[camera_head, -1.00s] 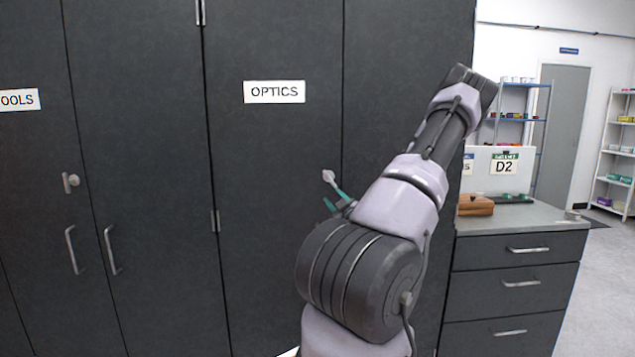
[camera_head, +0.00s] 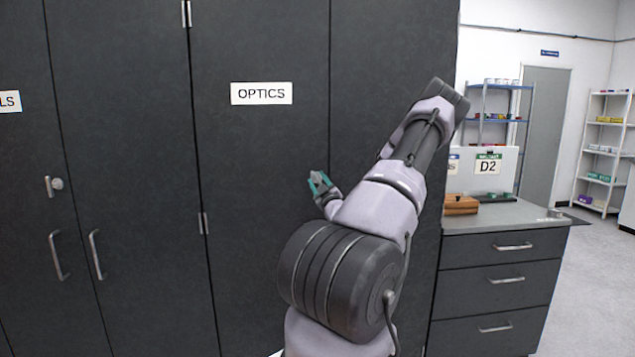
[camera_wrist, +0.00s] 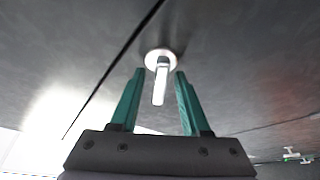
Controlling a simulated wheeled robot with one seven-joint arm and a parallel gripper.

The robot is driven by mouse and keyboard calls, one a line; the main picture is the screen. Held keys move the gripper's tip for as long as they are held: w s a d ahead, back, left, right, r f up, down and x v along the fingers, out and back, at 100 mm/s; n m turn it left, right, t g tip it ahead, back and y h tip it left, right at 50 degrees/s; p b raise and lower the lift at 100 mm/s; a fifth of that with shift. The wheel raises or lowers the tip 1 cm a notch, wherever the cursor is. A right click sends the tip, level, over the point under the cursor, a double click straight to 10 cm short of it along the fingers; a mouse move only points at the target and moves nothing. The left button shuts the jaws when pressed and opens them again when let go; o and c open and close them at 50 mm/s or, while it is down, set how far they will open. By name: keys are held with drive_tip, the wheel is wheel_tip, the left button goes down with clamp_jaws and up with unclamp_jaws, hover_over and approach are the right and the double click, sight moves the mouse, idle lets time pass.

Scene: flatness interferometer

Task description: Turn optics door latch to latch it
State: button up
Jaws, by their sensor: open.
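The optics door (camera_head: 262,160) is a dark cabinet door with a white OPTICS label (camera_head: 262,93); it looks closed. Its latch (camera_wrist: 161,80) is a silver lever on a round base, seen in the wrist view between the two fingers, its lever pointing down the picture toward my palm. In the head view the latch is mostly covered by my gripper (camera_head: 319,182), which is at the door's right edge. My gripper (camera_wrist: 158,98) has two green fingers, open, one on each side of the lever, with visible gaps on both sides.
The tools cabinet at left has its own latch (camera_head: 53,186) and two bar handles (camera_head: 96,254). A drawer unit (camera_head: 503,270) with a wooden box (camera_head: 460,205) on top stands at right. Floor is free at the far right.

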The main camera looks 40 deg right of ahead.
drive_tip(key=shift+w, duration=0.2)
drive_tip(key=shift+c, duration=0.3)
clamp_jaws()
drive_tip(key=shift+m+h, duration=0.4)
drive_tip(key=shift+m, duration=0.2)
drive_tip(key=shift+m+g+h, duration=0.3)
drive_tip(key=shift+m+h, duration=0.65)
drive_tip(key=shift+m, duration=1.05)
drive_tip(key=shift+m+g+h, duration=0.3)
drive_tip(key=shift+m+h, duration=0.65)
drive_tip(key=shift+m, duration=1.05)
drive_tip(key=shift+o, duration=0.3)
unclamp_jaws()
